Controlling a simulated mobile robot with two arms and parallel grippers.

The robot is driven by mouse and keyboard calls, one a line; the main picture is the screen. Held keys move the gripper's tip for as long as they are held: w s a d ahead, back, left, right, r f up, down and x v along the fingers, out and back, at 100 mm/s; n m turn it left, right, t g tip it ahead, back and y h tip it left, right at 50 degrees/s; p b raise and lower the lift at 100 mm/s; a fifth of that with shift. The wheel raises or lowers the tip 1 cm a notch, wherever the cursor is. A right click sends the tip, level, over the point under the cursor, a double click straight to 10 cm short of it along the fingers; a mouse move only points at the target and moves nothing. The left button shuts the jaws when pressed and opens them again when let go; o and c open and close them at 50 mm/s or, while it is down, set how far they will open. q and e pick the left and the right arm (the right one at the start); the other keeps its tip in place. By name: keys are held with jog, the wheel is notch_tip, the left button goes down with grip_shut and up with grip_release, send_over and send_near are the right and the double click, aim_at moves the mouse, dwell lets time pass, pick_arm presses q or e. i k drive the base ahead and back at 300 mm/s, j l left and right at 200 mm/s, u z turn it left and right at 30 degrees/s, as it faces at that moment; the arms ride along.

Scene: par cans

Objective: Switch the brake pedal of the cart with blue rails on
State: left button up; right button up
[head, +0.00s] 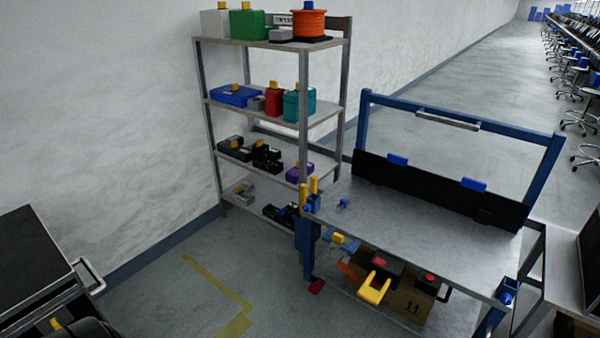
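A cart or bench with blue rails (545,170) stands at the right. It has a grey top (415,228), a blue upright frame at its back and blue legs. A small red piece (316,286), which looks like a pedal, sits low by its near left leg. I cannot tell whether it is pressed down or raised. Neither of my grippers shows in the head view.
A shelf rack (304,110) with boxes, tools and an orange spool stands behind the cart. A cardboard box (405,301) and a yellow-handled item (374,288) are below the top. A dark-topped cart (30,262) is at left. Floor with yellow tape (215,285) lies between.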

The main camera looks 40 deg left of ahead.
aim_at(317, 286)
jog(key=u, duration=1.1)
